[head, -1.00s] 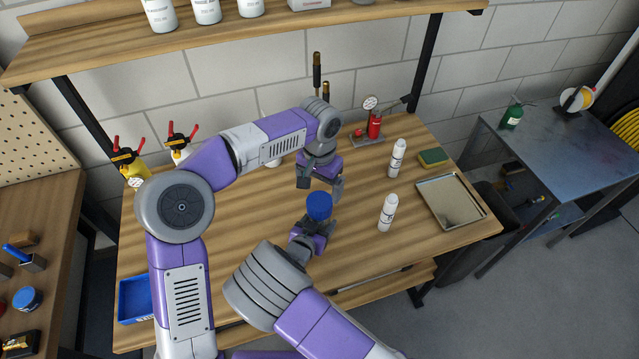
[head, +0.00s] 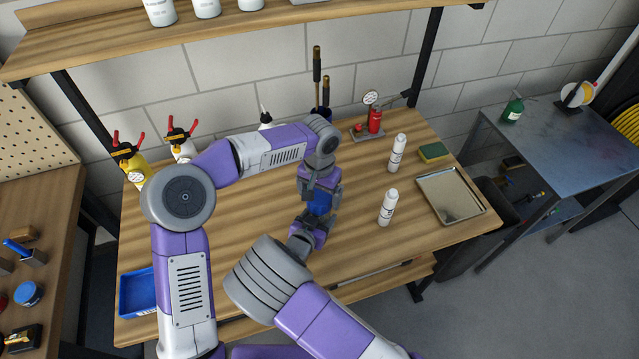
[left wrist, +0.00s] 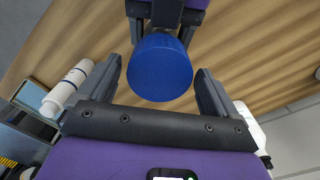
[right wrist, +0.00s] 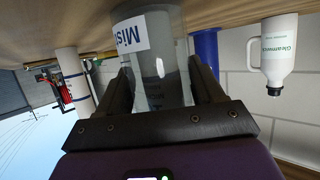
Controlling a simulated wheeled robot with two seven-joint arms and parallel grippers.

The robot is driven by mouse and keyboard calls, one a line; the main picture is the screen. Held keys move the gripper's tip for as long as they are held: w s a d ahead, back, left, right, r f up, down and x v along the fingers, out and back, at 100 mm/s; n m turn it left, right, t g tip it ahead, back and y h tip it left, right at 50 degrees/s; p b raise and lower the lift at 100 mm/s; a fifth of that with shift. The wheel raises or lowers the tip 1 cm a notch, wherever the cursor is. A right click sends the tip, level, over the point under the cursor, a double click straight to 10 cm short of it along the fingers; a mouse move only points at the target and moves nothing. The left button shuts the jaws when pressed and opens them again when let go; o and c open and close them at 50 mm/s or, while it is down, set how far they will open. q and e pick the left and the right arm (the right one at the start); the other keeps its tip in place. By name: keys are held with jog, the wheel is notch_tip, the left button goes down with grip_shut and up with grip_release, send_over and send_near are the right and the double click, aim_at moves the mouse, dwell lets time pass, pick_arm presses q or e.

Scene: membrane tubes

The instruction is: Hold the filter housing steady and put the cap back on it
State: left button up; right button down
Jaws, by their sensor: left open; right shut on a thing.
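The filter housing (right wrist: 165,85) is a clear cylinder with a grey core and a white label in the right wrist view. My right gripper (right wrist: 160,75) is shut on it; in the head view this gripper (head: 304,226) is low and near the workbench's middle. The blue cap (head: 319,203) sits at the housing's top end, and its round top faces the left wrist camera (left wrist: 160,70). My left gripper (head: 320,192) is open, pointing down, with its fingers on either side of the cap. Whether the cap is screwed tight cannot be seen.
A metal tray (head: 450,196), a sponge (head: 433,152) and a red gauge device (head: 374,122) are farther right and back. A blue bin (head: 138,294) is front left.

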pick_arm(q)
jog(key=shift+f, duration=0.95)
jog(key=c, duration=1.1)
jog(key=shift+o, duration=0.2)
jog(key=shift+m, duration=0.9)
jog(key=o, duration=1.2)
notch_tip(320, 180, up, 12)
